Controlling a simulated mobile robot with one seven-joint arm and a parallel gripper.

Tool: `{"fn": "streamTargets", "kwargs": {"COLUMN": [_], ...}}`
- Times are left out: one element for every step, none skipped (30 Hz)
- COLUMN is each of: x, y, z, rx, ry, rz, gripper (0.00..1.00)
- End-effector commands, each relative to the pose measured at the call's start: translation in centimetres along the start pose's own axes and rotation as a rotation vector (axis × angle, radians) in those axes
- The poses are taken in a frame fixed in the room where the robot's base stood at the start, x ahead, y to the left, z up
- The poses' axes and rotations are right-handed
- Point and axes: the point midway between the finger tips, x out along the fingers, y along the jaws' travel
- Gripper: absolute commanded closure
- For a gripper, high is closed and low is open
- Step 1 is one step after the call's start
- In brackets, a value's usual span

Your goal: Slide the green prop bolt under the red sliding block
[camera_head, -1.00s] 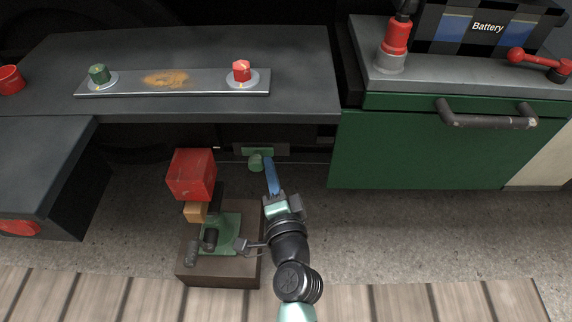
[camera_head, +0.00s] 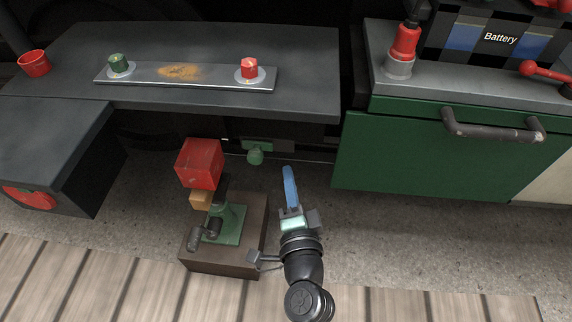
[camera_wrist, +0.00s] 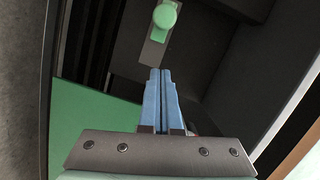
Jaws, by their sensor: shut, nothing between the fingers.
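A green round knob (camera_head: 255,155) sticks out from a green plate under the dark bench; I take it for the prop bolt. It also shows at the top of the wrist view (camera_wrist: 164,16). The red block (camera_head: 200,163) stands above an orange-tan piece (camera_head: 200,200) on the brown box, left of the knob. Whether a gap lies under the red block is unclear. My gripper (camera_head: 287,170) is shut and empty, to the right of the knob and apart from it. Its blue fingers lie together in the wrist view (camera_wrist: 160,72).
A brown box (camera_head: 223,265) carries a green bracket (camera_head: 230,225) with dark cylinders, close left of my wrist. The dark bench (camera_head: 300,60) overhangs. A green cabinet (camera_head: 430,155) with a dark handle (camera_head: 490,130) stands right.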

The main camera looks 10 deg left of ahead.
Motion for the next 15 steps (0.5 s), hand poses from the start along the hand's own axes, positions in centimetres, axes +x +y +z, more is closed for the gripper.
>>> {"fn": "streamTargets", "kwargs": {"x": [-1.2,-1.7,-2.4,-2.9,-3.3,-3.9,-4.2,-4.5,-4.9,-5.1,-5.3,-5.5,-5.6,-5.7,-5.8], "y": [0.1,0.1,0.1,0.1,0.1,0.1,0.1,0.1,0.1,0.0,0.0,0.1,0.0,0.0,0.0], "z": [0.0,0.0,0.0,0.0,0.0,0.0,0.0,0.0,0.0,0.0,0.0,0.0,0.0,0.0,0.0], "rx": [0.001,0.001,0.001,0.000,0.000,0.000,0.000,0.001,0.000,-0.001,-0.001,-0.001,-0.001,0.000,0.000], "ry": [0.000,0.000,0.000,0.001,0.001,0.001,0.001,0.001,0.000,0.001,0.001,0.000,0.000,0.001,0.001], "rz": [0.003,0.003,0.002,0.002,0.002,0.002,0.001,0.001,0.001,0.000,0.000,0.001,0.000,0.000,-0.001], "gripper": [1.00,1.00,1.00,1.00,1.00,1.00,1.00,1.00,1.00,1.00,1.00,1.00,1.00,1.00,1.00]}}
